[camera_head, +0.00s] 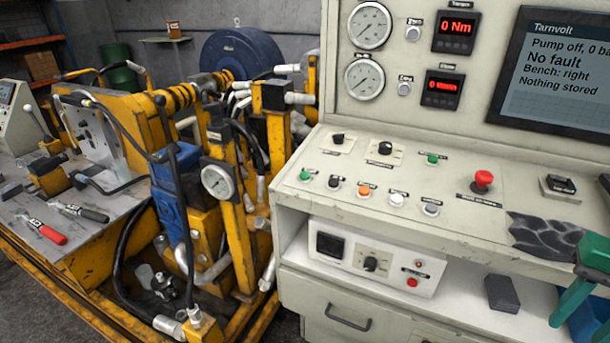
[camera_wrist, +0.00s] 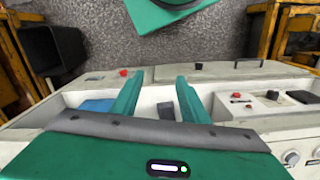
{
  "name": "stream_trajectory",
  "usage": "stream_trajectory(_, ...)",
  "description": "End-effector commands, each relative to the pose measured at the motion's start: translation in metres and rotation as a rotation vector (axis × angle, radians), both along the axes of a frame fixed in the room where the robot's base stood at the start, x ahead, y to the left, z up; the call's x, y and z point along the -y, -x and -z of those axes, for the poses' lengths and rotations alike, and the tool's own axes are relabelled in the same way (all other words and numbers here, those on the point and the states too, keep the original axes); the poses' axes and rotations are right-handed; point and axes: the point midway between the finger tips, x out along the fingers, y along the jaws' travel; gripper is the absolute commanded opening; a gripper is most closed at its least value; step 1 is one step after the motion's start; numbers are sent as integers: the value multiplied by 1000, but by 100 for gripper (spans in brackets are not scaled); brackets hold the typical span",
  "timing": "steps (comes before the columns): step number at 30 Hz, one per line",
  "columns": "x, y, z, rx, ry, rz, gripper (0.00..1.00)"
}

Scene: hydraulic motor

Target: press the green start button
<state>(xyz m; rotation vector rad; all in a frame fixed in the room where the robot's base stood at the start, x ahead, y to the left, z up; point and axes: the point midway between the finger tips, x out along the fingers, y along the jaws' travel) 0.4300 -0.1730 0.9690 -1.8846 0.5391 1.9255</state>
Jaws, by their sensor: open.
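Two green buttons show on the cream console's sloped panel in the head view. One green button (camera_head: 305,174) is at the left end of the lower row; the other green button (camera_head: 432,158) is in the upper row. Their labels are too small to read, so I cannot tell which one is start. My gripper (camera_head: 570,300) is at the lower right of the head view, partly cut off, well right of both buttons. In the wrist view my gripper (camera_wrist: 158,80) has its two green fingers spread, with nothing held. I cannot make out a green button there.
A red mushroom button (camera_head: 482,180) stands on the panel between the green buttons and my gripper. Black, orange and white controls sit near the green buttons. The screen (camera_head: 555,70) reads "Pump off" and "No fault". A dark block (camera_head: 502,293) lies below the panel.

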Motion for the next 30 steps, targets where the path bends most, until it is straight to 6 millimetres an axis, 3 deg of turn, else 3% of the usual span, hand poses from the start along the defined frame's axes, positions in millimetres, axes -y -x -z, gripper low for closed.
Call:
stream_trajectory(1,0,0,0,0,0,0,28)
stream_trajectory(4,0,0,0,0,0,0,4)
stream_trajectory(5,0,0,0,0,0,0,0)
stream_trajectory(30,0,0,0,0,0,0,0)
